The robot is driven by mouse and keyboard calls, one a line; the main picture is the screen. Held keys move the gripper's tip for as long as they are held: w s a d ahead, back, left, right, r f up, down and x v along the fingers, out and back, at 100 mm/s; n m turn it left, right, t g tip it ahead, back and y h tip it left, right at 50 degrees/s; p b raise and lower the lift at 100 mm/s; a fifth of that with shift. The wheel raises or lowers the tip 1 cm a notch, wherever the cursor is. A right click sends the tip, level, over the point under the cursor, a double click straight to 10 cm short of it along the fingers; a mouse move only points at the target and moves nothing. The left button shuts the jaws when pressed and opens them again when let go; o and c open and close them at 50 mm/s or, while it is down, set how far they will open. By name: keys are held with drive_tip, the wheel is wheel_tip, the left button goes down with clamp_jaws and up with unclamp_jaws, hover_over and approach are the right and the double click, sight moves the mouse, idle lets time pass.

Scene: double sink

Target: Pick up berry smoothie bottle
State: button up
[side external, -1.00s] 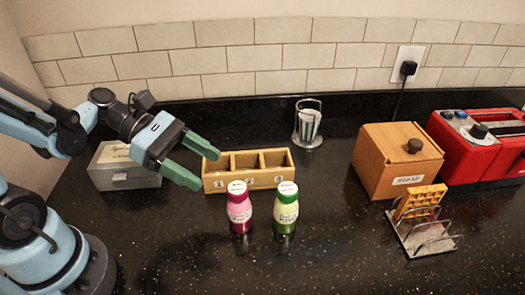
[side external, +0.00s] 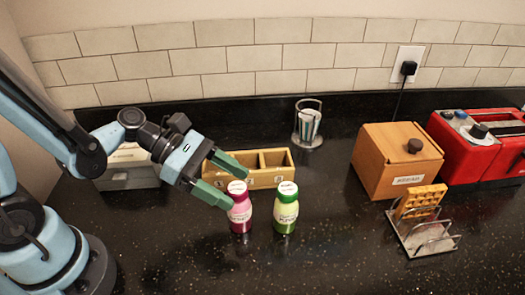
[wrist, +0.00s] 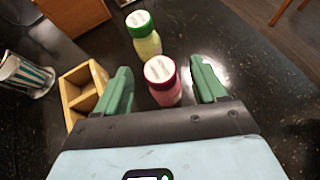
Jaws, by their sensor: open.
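The berry smoothie bottle (side external: 239,208) is pink with a white-topped cap and stands upright on the black counter. In the wrist view the pink bottle (wrist: 162,82) shows between the two green fingers, near their tips. My gripper (side external: 238,184) is open, with its fingertips close to the pink bottle's cap on its left side. In the wrist view my gripper (wrist: 160,77) has a gap on both sides of the bottle. I cannot tell whether a finger touches it. A green-capped bottle (side external: 286,208) stands upright just right of the pink one, and beyond it in the wrist view (wrist: 145,36).
A wooden compartment box (side external: 274,172) stands behind the bottles. A grey box (side external: 112,179) is behind my arm. A wooden bin (side external: 388,167), a red toaster (side external: 470,158) and a wire rack with a waffle (side external: 425,235) are at right. The front counter is clear.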

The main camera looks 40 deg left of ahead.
drive_tip(key=shift+c, duration=0.3)
clamp_jaws()
drive_tip(key=shift+r, duration=0.25)
wheel_tip(320, 180, up, 10)
drive_tip(key=shift+f, duration=0.25)
idle(0.7)
